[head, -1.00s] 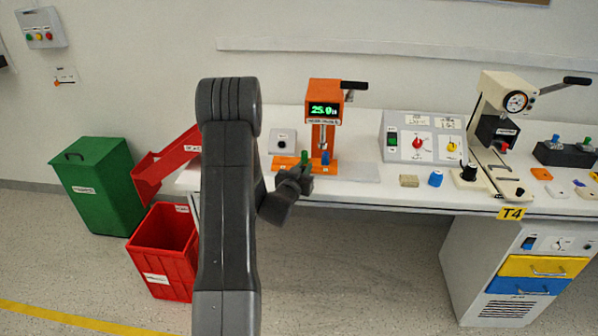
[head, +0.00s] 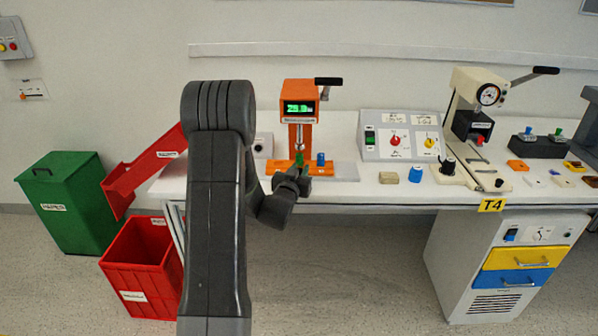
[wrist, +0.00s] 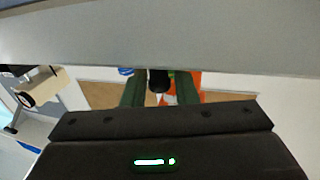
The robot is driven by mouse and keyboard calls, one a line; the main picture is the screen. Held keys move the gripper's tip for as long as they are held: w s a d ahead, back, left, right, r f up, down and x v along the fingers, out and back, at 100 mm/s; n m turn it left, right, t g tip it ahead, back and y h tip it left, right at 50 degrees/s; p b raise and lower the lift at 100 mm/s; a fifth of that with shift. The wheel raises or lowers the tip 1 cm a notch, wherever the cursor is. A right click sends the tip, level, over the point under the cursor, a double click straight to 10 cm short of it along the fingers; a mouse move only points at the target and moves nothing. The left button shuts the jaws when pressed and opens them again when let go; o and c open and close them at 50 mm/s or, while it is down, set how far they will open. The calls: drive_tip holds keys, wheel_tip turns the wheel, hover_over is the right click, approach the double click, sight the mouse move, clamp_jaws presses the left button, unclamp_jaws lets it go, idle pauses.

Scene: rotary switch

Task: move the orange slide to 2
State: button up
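The orange slide (head: 316,169) is at the foot of an orange press (head: 299,104) at the bench's left end. A green peg (head: 299,158) stands in line with the press column, and a blue peg (head: 320,159) stands to its right. My gripper (head: 298,175) is low in front of the slide, close to the green peg; its fingertips are hard to make out there. In the wrist view the two fingers stand apart, with a black part (wrist: 158,80) seen between them and orange (wrist: 190,84) by the right finger. Position marks are unreadable.
A grey plate (head: 346,171) lies right of the slide. A switch panel (head: 400,136), a tan block (head: 389,178) and a blue knob (head: 415,174) are farther right. A red chute (head: 140,172) and red bin (head: 139,268) are left.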

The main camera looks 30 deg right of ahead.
drive_tip(key=shift+a, duration=0.1)
drive_tip(key=b+v, duration=0.1)
drive_tip(key=v, duration=1.2)
drive_tip(key=shift+s+a+b, duration=0.25)
drive_tip(key=shift+b, duration=0.1)
drive_tip(key=p+x, duration=0.1)
drive_tip(key=x, duration=1.2)
drive_tip(key=shift+w+d+p, duration=0.2)
drive_tip(key=shift+d+p, duration=0.1)
drive_tip(key=shift+p, duration=0.1)
drive_tip(key=shift+w, duration=0.15)
drive_tip(key=shift+a, duration=0.15)
